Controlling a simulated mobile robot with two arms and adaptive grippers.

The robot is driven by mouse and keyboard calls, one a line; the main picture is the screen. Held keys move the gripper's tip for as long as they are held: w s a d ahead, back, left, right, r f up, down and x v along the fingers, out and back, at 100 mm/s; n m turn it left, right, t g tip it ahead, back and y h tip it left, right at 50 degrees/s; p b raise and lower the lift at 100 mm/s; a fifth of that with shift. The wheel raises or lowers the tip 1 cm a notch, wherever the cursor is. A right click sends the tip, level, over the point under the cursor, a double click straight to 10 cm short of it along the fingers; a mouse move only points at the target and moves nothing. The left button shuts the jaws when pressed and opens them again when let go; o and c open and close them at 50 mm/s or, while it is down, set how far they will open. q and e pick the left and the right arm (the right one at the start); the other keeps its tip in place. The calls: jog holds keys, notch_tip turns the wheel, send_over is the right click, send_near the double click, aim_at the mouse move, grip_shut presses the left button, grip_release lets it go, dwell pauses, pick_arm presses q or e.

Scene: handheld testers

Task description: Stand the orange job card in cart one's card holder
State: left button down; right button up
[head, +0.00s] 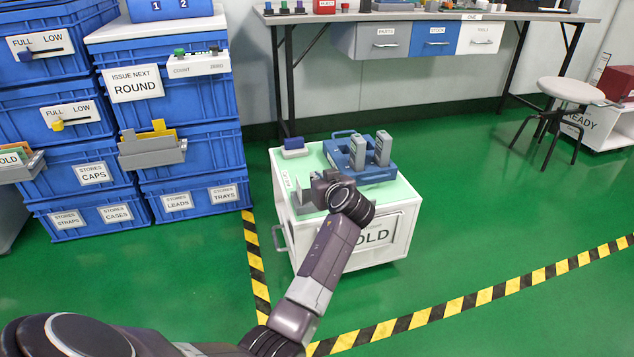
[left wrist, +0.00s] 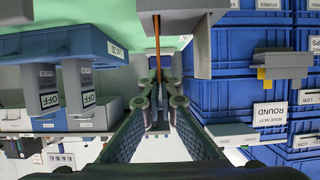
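The white cart (head: 375,250) with a pale green top stands in the middle of the head view. My left gripper (head: 325,188) is over its near left part and mostly hidden by my wrist. A grey holder (head: 305,203) shows beside it on the cart top. In the left wrist view the fingers of my left gripper (left wrist: 160,82) close on the thin orange job card (left wrist: 157,45), seen edge-on. The card's far end reaches the grey holder (left wrist: 197,55) at the top of that view; whether it sits in the slot cannot be told. My right gripper is out of view.
A blue tray (head: 378,177) with two grey testers (head: 357,150) stands at the cart's back right. A blue block on a grey base (head: 293,147) sits at the back left. Blue crates (head: 195,150) stand left; a workbench (head: 430,15) and stool (head: 570,90) stand behind.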

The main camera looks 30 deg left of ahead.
pick_arm(q)
jog(key=shift+r, duration=0.1)
jog(key=shift+f, duration=0.25)
jog(key=c, duration=2.2)
grip_release()
jog(key=shift+o, duration=0.2)
jog(key=shift+r, duration=0.1)
